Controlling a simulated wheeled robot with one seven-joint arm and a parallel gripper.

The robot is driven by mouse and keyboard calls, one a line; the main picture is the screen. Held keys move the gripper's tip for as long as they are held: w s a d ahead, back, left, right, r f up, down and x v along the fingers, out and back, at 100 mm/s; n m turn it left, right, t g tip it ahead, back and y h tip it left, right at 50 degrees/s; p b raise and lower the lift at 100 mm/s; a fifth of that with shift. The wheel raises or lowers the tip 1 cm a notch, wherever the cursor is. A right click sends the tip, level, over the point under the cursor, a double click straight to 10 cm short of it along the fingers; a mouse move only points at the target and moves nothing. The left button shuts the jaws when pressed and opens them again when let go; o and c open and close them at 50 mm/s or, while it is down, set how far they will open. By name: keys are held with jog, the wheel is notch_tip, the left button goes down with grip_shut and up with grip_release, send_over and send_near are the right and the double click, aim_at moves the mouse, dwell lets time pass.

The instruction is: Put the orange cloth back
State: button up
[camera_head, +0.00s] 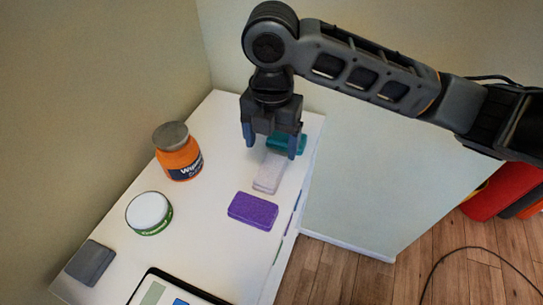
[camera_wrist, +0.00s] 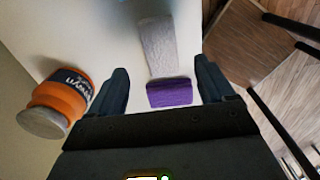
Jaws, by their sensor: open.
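I cannot make out an orange cloth on the table in either view. My gripper (camera_head: 270,147) is open and empty above the far right part of the white table, over a teal folded piece (camera_head: 287,143) and a pale lilac one (camera_head: 269,173). A purple folded piece (camera_head: 253,211) lies nearer, and a dark grey one (camera_head: 90,263) lies at the near left. In the wrist view, the open fingers (camera_wrist: 163,74) frame the pale piece (camera_wrist: 157,45) and the purple piece (camera_wrist: 170,92), apart from both.
An orange jar with a grey lid (camera_head: 178,152) stands left of my gripper. A white-lidded tub (camera_head: 149,213) is nearer, and a dark-framed tablet (camera_head: 172,288) lies at the front of the white table (camera_head: 205,245). Red and orange items (camera_head: 500,192) are at the far right.

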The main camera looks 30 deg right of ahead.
jog(key=shift+r, duration=2.7)
jog(key=a+r+m+t+y, duration=0.1)
jog(key=a+m+t+y, duration=0.25)
jog(key=a, duration=0.45)
jog(key=w+a+r+m+t+y, duration=0.1)
jog(key=a+m+t+y, duration=0.2)
jog(key=a, duration=0.5)
jog(key=a+r+m+t+y, duration=0.2)
jog(key=a+m+y, duration=0.25)
jog(key=a, duration=0.35)
jog(key=s+d+f+m+t+h, duration=0.2)
jog(key=s+d+f+m, duration=0.1)
jog(key=s+m, duration=0.1)
jog(key=s+d+f+m+t+h, duration=0.2)
jog(key=s+d+f+m+h, duration=0.1)
jog(key=s+d+f+m, duration=0.1)
jog(key=s+d+f+m+t+h, duration=0.2)
jog(key=s+d+f+m, duration=0.2)
jog(key=s+m, duration=0.2)
jog(key=shift+s+d+h, duration=0.2)
jog(key=shift+s+h, duration=0.2)
jog(key=shift+s, duration=0.4)
jog(key=s+d+r+h, duration=0.1)
jog(key=s+d, duration=0.5)
jog(key=s, duration=0.3)
jog(key=s+d+r+h, duration=0.1)
jog(key=s+d+h, duration=0.1)
jog(key=s+d, duration=0.4)
jog(key=s, duration=0.4)
jog(key=shift+d, duration=0.2)
